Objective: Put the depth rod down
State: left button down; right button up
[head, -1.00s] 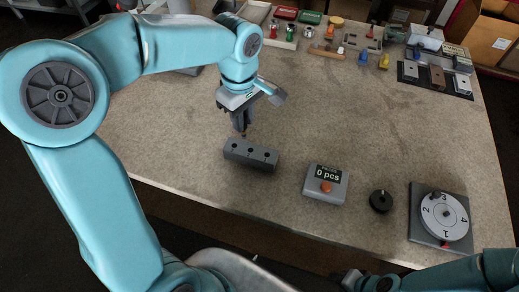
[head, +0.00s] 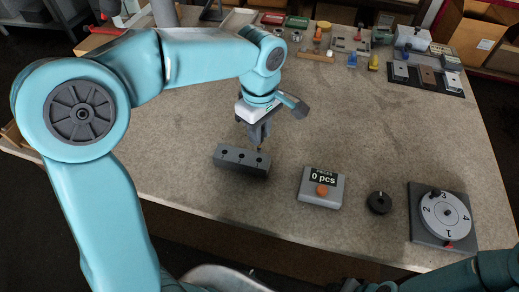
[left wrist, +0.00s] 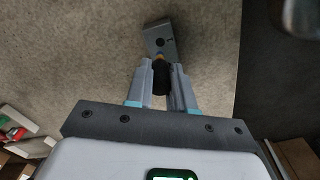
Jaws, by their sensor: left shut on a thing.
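My left gripper (head: 258,136) is shut on the depth rod, a thin rod whose tip (head: 259,149) shows just below the fingers. In the left wrist view, its dark grip (left wrist: 160,78) sits between the two fingers (left wrist: 161,90). The rod points down at the right part of a dark grey block (head: 228,163) with several holes in its top. I cannot tell whether the tip touches the block or is just above it. The block's end with a hole also shows in the left wrist view (left wrist: 155,32). My right gripper is not in view.
A grey counter box (head: 310,196) reading "0 pcs", a black knob (head: 379,202) and a numbered dial (head: 443,214) stand right of the block. Several tools and parts (head: 316,55) line the back. The middle of the table (head: 350,125) is clear.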

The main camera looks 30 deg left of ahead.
aim_at(259, 149)
pick_arm(q)
notch_tip(259, 149, down, 7)
jog(key=shift+r, duration=0.1)
dwell(0.3)
jog(key=c, duration=1.4)
grip_release()
jog(key=shift+f, duration=0.2)
jog(key=o, duration=0.4)
jog(key=shift+r, duration=0.1)
